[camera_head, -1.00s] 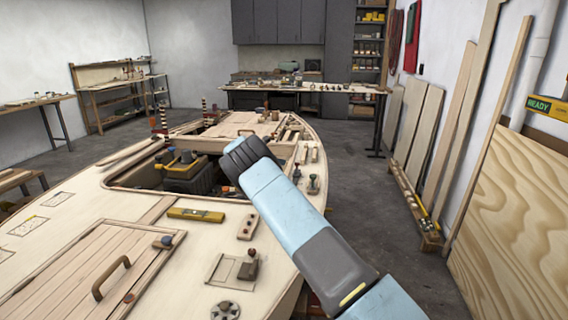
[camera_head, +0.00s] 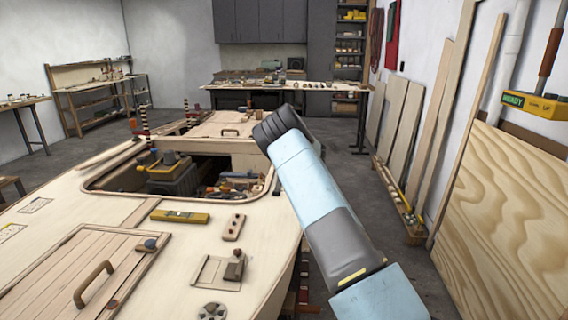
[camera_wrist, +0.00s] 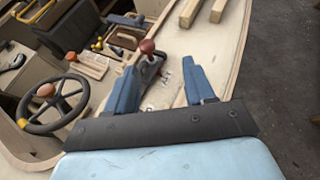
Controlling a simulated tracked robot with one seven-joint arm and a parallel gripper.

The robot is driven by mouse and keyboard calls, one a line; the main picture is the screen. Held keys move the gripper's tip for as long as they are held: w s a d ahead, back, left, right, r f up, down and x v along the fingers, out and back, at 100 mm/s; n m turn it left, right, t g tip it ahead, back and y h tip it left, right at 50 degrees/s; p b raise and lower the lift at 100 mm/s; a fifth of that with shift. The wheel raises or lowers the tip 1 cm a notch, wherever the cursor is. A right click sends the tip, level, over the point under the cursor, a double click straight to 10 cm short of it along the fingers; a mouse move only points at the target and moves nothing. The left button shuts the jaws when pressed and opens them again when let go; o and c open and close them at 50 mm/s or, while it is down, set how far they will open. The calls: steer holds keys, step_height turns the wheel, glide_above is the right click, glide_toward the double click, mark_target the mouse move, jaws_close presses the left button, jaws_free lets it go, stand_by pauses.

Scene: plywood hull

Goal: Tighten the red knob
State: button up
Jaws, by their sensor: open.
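A red knob (camera_wrist: 147,47) tops a short lever on a dark base in the wrist view. It stands on the plywood deck, beyond the fingertips and nearer the left finger. My gripper (camera_wrist: 160,68) is open, with its two blue fingers apart and nothing visibly held. Whether the fingers are level with the knob or above it, I cannot tell. Other reddish knobs show: one on the steering wheel (camera_wrist: 46,90) and a small one (camera_wrist: 71,56) on a wooden block. In the head view a small red knob (camera_head: 238,253) sits on a brown block; my arm hides the gripper.
The hull deck (camera_head: 150,236) has an open hatch with a dark toolbox (camera_head: 172,176). A yellow level (camera_head: 180,216) and a curved handle (camera_head: 94,284) are on the deck. Plywood sheets (camera_head: 510,215) lean at the right. Grey floor is clear beside the hull.

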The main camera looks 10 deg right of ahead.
steer(key=s+d+r+n+y, duration=0.2)
steer(key=s+y, duration=0.1)
steer(key=s, duration=0.1)
steer(key=x, duration=1.3)
steer(key=shift+w+a+f, duration=0.1)
steer(key=shift+f, duration=0.2)
steer(key=shift+c, duration=0.2)
jaws_close()
